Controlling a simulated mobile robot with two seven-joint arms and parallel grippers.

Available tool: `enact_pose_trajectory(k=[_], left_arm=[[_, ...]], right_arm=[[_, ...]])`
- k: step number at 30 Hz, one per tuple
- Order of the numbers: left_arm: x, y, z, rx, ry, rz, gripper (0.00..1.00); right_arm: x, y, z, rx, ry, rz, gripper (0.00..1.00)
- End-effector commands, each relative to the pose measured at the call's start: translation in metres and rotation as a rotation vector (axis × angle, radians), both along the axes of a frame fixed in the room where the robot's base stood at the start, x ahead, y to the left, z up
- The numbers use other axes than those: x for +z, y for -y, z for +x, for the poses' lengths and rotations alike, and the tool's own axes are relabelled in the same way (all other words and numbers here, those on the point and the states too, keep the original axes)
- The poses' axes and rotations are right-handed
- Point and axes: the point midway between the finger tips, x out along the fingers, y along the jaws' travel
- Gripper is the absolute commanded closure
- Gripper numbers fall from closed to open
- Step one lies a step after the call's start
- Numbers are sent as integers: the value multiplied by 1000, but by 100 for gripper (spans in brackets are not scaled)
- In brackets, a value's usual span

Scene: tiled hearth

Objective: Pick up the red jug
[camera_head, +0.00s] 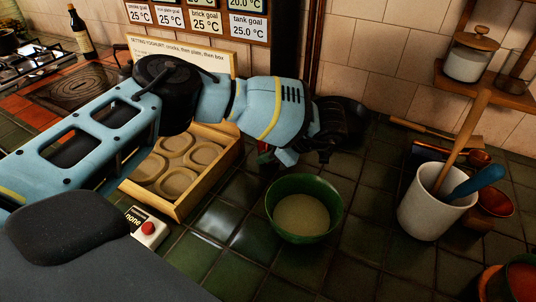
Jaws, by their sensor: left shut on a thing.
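My left gripper (284,156) is at the end of the blue arm that reaches in from the left, low over the tiles behind the green bowl. It is shut on a red thing, which I take to be the red jug (263,147). Only a small red patch of the jug shows beside the fingers; the wrist hides the rest. I cannot tell whether it touches the tiles. My right gripper is not in view.
A green bowl (302,232) with pale contents stands just in front. A wooden box (182,207) with round dishes is to the left, near a red-button device (148,228). A white crock (429,222) with utensils stands right.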

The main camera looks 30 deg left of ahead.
Motion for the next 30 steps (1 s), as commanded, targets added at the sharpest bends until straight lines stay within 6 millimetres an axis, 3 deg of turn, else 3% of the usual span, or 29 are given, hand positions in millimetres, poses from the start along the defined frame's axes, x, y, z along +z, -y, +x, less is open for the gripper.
enact_pose_trajectory(k=[9, 15, 30], left_arm=[[59, 0, 2, 0, 9, -1, 100], [83, 0, 1, 1, 7, -1, 100], [91, 0, 1, 0, 4, 0, 100]], right_arm=[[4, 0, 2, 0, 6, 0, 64], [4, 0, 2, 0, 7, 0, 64], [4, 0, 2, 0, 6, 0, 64]])
